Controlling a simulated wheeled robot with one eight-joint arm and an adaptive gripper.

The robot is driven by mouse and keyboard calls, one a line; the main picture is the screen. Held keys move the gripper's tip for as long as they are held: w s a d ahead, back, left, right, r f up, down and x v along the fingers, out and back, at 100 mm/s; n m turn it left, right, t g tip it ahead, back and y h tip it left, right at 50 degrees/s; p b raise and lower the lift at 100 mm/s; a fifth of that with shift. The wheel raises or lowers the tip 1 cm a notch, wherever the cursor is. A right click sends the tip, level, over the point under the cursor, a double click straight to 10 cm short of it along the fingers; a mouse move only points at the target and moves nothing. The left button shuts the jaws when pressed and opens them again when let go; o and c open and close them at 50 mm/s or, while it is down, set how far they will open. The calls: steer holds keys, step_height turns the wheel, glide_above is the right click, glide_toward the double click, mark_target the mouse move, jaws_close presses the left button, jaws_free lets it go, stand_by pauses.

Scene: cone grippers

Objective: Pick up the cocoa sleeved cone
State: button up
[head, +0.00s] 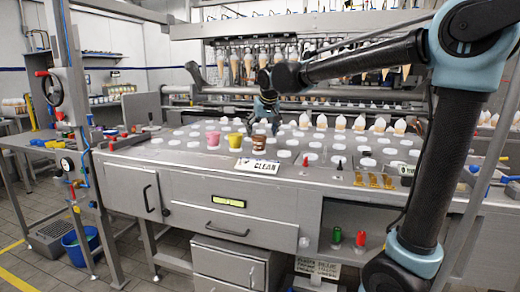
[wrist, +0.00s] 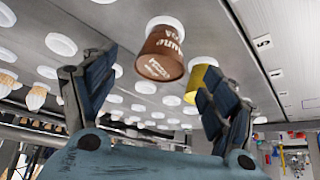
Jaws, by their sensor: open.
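The cocoa sleeved cone (head: 258,144) is a brown cup with pale lettering, standing on the steel counter among white discs, right of a yellow cup (head: 235,142) and a pink cup (head: 213,140). In the wrist view the brown cup (wrist: 162,54) shows ahead of the fingers, between their tips in the picture, with its lettering upside down. My gripper (head: 266,112) is open and empty, just above and behind the brown cup in the head view. In the wrist view its two blue-grey fingers (wrist: 158,68) are spread wide. I see no contact with the cup.
The yellow cup (wrist: 200,82) is close behind the right finger in the wrist view. A "CLEAN" sign (head: 258,166) lies in front of the cups. Pale cones (head: 340,123) stand in a row to the right, and a rack of hanging cones (head: 248,64) is behind.

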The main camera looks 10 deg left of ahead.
mark_target(260, 137)
steer(key=shift+x, duration=3.55)
steer(key=shift+c, duration=0.5)
steer(key=c, duration=1.1)
steer(key=shift+c, duration=0.2)
